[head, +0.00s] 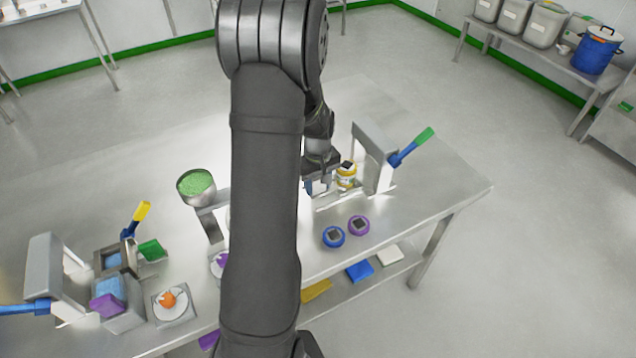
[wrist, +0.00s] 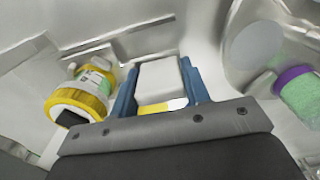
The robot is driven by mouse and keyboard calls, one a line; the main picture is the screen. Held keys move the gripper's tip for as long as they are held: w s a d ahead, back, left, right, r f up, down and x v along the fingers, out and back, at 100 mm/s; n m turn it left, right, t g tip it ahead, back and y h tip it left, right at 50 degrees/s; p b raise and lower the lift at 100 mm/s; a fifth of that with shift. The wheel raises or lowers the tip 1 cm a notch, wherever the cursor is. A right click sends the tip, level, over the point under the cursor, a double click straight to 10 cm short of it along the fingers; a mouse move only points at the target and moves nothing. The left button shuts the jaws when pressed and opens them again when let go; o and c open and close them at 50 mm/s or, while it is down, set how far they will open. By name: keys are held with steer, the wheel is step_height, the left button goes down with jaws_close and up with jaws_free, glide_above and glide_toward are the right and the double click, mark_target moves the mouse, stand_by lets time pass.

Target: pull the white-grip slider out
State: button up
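In the wrist view a white block-like grip (wrist: 160,80) sits between the two blue fingers of my gripper (wrist: 159,68). The fingers lie against its left and right sides with no clear gap. A small yellow-and-white piece (wrist: 165,106) shows just below the grip, partly hidden by the gripper body. In the head view my gripper (head: 318,186) is low over the right part of the bench, left of a yellow-banded jar (head: 347,176); my arm hides much of the slider there. The jar also shows beside the left finger in the wrist view (wrist: 82,93).
A grey stand (head: 375,155) with a blue, green-tipped lever (head: 412,146) rises right of the gripper. Blue (head: 333,237) and purple (head: 358,225) round containers stand nearer. A bowl of green granules (head: 197,185) is left of my arm. The bench's right end is clear.

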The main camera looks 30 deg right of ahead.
steer(key=c, duration=0.8)
steer(key=shift+a, duration=2.1)
steer(key=o, duration=1.3)
steer(key=shift+a, duration=0.1)
steer(key=shift+o, duration=0.3)
step_height(320, 180, up, 8)
steer(key=shift+d, duration=0.25)
step_height(320, 180, down, 8)
steer(key=shift+a, duration=0.1)
steer(key=shift+s+f, duration=0.1)
